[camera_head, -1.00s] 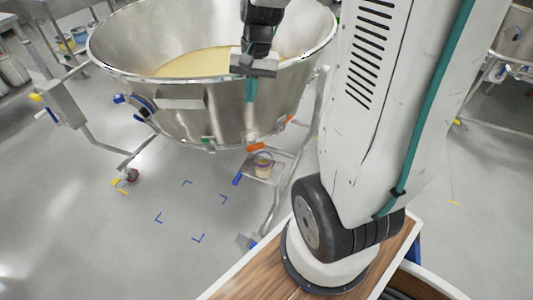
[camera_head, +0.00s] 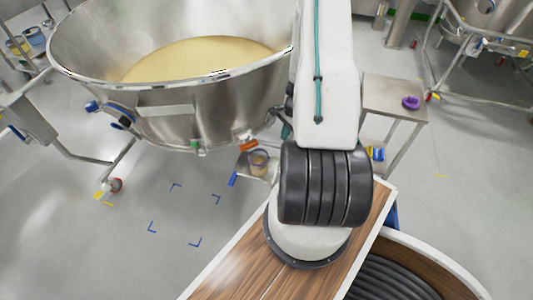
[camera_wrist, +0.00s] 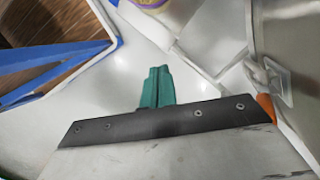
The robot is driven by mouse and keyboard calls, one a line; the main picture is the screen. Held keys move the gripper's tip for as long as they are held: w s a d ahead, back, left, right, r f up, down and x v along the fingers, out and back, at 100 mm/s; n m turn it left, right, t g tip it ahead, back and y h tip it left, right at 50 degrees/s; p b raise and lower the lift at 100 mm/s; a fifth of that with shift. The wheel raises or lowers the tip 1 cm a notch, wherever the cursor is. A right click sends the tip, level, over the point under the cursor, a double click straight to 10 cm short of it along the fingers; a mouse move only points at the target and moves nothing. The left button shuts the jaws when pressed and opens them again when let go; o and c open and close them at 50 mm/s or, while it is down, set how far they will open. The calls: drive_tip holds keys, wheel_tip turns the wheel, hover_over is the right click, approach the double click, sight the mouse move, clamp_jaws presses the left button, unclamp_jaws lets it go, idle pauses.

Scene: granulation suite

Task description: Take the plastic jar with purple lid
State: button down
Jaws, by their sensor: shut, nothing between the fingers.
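A small jar (camera_head: 258,162) with pale yellow contents and a purple rim stands on a low metal shelf beside the big bowl in the head view. Its purple-edged part also shows cut off at the top of the wrist view (camera_wrist: 150,3). My gripper (camera_wrist: 157,88) has teal fingers, shut and empty, pointing toward the upper part of the wrist view, apart from the jar. In the head view, only a bit of teal shows behind my arm near the bowl's right side. A purple object (camera_head: 411,102) lies on a side table; I cannot tell what it is.
The large steel bowl (camera_head: 170,105) of pale powder stands on a wheeled frame at left. The metal side table (camera_head: 380,88) stands at right. Blue corner marks lie on open grey floor (camera_head: 185,212).

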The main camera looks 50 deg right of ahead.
drive_tip(key=x, duration=1)
drive_tip(key=shift+w+a+f, duration=0.1)
drive_tip(key=shift+a+f, duration=0.2)
drive_tip(key=shift+f, duration=0.05)
drive_tip(key=shift+w+a+r, duration=0.15)
drive_tip(key=shift+w+a, duration=0.1)
drive_tip(key=shift+a, duration=0.35)
drive_tip(key=shift+w+a+r, duration=0.1)
drive_tip(key=shift+w+a, duration=0.1)
drive_tip(key=shift+a, duration=0.45)
drive_tip(key=shift+w+a, duration=0.15)
drive_tip(key=shift+a, duration=0.4)
